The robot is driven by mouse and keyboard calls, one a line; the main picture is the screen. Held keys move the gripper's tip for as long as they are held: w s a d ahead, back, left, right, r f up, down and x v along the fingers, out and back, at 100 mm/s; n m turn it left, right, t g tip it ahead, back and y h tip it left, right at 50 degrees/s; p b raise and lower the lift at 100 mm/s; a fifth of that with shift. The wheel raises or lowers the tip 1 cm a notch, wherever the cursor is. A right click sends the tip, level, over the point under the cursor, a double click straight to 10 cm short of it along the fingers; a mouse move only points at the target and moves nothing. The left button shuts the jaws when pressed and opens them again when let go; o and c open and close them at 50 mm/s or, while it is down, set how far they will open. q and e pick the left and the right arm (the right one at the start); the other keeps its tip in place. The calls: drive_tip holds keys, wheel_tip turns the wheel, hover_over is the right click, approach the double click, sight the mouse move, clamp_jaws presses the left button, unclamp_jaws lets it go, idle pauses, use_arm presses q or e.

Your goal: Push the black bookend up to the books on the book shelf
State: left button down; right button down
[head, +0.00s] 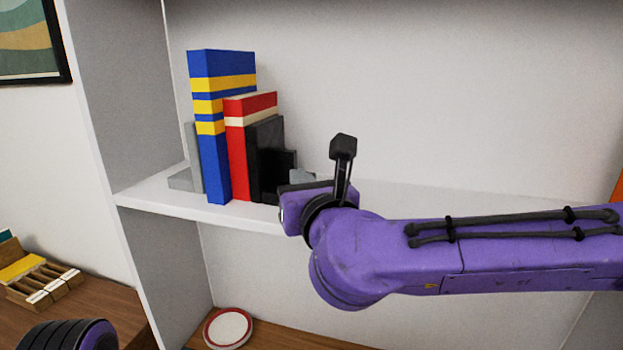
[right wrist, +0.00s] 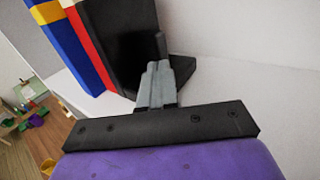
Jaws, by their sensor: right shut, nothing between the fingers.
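The black bookend (head: 264,152) stands upright on the book shelf (head: 240,216), right of the books. Its plate shows beside the red book (head: 237,150) with no clear gap in the head view; the wrist view shows the bookend (right wrist: 118,38) beside that book too. A taller blue book with yellow bands (head: 214,150) stands left of the red one. My right gripper (head: 302,176) is shut and empty, at the bookend's right side. In the right wrist view its grey fingers (right wrist: 157,72) point at the bookend; I cannot tell whether they touch it. My left gripper is out of view.
A grey bookend (head: 190,160) stands at the left end of the books. The shelf's left side wall (head: 115,90) is close by. The shelf right of my gripper looks clear. A red-rimmed white round item (head: 228,328) lies below the shelf.

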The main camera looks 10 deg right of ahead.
sight(284, 159)
drive_tip(key=shift+w+a, duration=0.15)
drive_tip(key=shift+w, duration=0.65)
drive_tip(key=shift+w+a+f+b, duration=0.1)
drive_tip(key=shift+w+f+b, duration=0.05)
drive_tip(key=shift+w+b, duration=0.35)
drive_tip(key=shift+w, duration=0.35)
